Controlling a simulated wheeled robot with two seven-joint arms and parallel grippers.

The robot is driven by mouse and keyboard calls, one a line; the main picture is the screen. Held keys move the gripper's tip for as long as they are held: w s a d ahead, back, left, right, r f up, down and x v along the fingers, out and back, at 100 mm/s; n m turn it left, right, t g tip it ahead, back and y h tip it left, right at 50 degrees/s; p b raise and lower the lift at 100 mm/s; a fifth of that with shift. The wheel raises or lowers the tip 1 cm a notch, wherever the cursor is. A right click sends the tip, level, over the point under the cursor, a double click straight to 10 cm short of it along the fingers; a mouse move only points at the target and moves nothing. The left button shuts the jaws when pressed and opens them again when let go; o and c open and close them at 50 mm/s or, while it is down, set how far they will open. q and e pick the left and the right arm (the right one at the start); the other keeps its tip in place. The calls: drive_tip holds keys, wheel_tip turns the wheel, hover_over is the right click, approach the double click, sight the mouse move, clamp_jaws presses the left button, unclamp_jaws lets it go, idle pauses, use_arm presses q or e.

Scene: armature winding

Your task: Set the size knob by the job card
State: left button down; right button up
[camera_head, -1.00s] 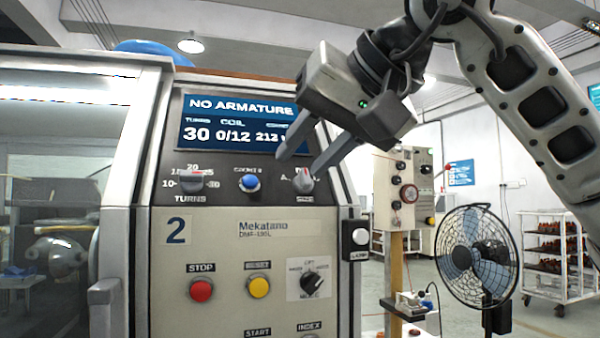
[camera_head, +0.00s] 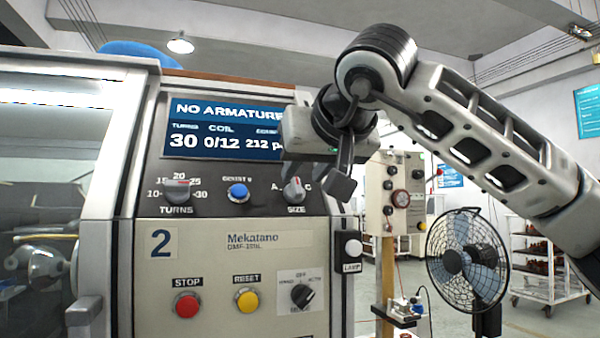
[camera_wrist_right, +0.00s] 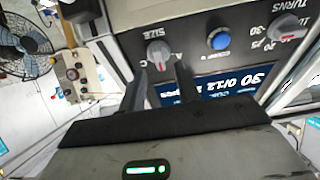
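The grey SIZE knob (camera_head: 294,190) is on the machine's dark panel, with letters A and C at its sides. Its red-marked pointer is roughly upright between them; the middle letter is not readable. The knob also shows in the right wrist view (camera_wrist_right: 158,53), just beyond the fingertips. My right gripper (camera_head: 335,180) is in front of the panel, up and to the right of the knob. In the right wrist view its two fingers (camera_wrist_right: 160,75) are apart with nothing between them. My left gripper is not in view. No job card is visible.
The TURNS knob (camera_head: 177,191) and blue button (camera_head: 238,193) are left of the SIZE knob. The screen (camera_head: 224,131) above reads NO ARMATURE, 30, 0/12, 212. STOP (camera_head: 186,305), RESET (camera_head: 247,300) and a black selector (camera_head: 303,295) are below. A fan (camera_head: 466,258) stands right.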

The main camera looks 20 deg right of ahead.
sight(298, 182)
drive_tip(key=shift+x, duration=1.55)
drive_tip(key=shift+c, duration=0.3)
drive_tip(key=c, duration=0.5)
drive_tip(key=shift+c, duration=0.2)
drive_tip(key=shift+m, duration=0.3)
drive_tip(key=m, duration=0.3)
drive_tip(key=m+h, duration=0.1)
drive_tip(key=m, duration=0.2)
drive_tip(key=shift+s+h, duration=0.1)
drive_tip(key=shift+h, duration=0.2)
drive_tip(key=m, duration=0.4)
drive_tip(key=shift+d+m+g+h, duration=0.1)
drive_tip(key=shift+m+g+h, duration=0.2)
drive_tip(key=shift+g+h, duration=0.1)
drive_tip(key=shift+m+p, duration=0.3)
drive_tip(key=shift+m, duration=0.6)
